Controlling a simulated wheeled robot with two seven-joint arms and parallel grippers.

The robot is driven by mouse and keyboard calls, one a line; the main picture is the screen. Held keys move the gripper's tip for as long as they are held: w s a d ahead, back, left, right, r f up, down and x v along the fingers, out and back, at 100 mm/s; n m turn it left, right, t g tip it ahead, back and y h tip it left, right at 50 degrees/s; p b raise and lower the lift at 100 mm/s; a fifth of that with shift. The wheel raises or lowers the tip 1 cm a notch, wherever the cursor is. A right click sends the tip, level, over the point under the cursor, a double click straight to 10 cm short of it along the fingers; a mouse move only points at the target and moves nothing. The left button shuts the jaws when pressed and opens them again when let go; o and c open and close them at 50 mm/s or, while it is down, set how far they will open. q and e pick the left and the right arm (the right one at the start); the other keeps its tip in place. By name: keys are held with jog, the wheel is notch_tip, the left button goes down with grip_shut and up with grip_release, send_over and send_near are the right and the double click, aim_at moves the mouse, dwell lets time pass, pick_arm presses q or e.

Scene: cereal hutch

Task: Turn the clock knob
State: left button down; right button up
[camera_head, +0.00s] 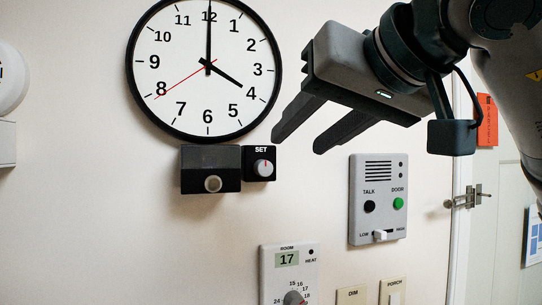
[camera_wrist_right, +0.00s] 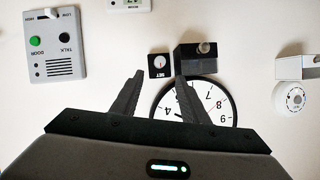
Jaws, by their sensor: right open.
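The round wall clock (camera_head: 180,90) has a black rim, with black hands at about 4:00 and a thin red hand toward 8. Below its right side is a small black SET box with a round silver knob (camera_head: 263,167), its red mark pointing up. My right gripper (camera_head: 297,144) is open and empty, its fingertips up and right of the knob in the head view. In the right wrist view the knob (camera_wrist_right: 159,64) appears, upside down, beyond and between the open fingers (camera_wrist_right: 160,75). One finger partly covers the clock (camera_wrist_right: 222,95). My left gripper is out of view.
A dark box with a round button (camera_head: 212,183) adjoins the SET box on the left. An intercom panel (camera_head: 378,200) is right of it, a thermostat (camera_head: 289,275) below, with DIM and PORCH plates beside. A door (camera_head: 510,220) is far right.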

aim_at(267, 168)
jog(key=p+x, duration=0.4)
jog(key=x, duration=0.6)
jog(key=shift+w, duration=0.15)
jog(key=shift+p+x, duration=0.35)
jog(key=shift+x, duration=0.45)
jog(key=shift+f, duration=0.1)
grip_shut()
